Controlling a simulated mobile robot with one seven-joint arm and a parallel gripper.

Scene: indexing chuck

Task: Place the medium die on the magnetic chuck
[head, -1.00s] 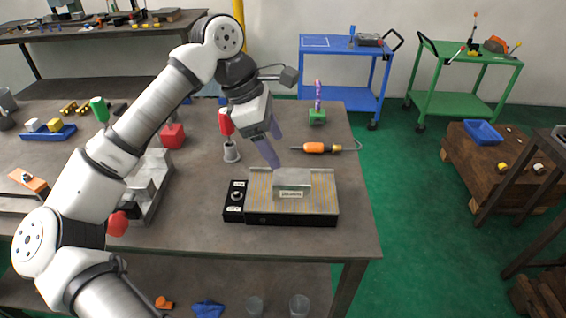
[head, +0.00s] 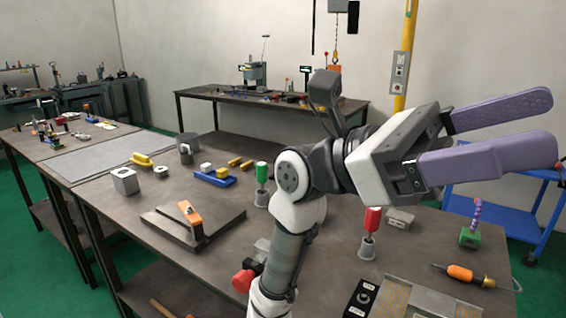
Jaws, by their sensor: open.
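The magnetic chuck (head: 398,297) is at the bottom right of the head view, cut off by the lower edge, with its black control box (head: 361,298) on its left. A pale grey block (head: 440,303) on it is only partly in view; I cannot tell whether it is the medium die. A grey block with a round hole (head: 125,181) stands on the bench at the left. My gripper (head: 550,123) is raised at the upper right, its purple fingers apart and pointing right. It is empty and well clear of the bench.
Near the chuck are a red-handled tool in a grey holder (head: 369,233), a small grey block (head: 399,218), a green block with a purple piece (head: 470,236) and an orange-handled screwdriver (head: 462,273). A blue cart (head: 510,215) stands behind. The bench's left part has clear room.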

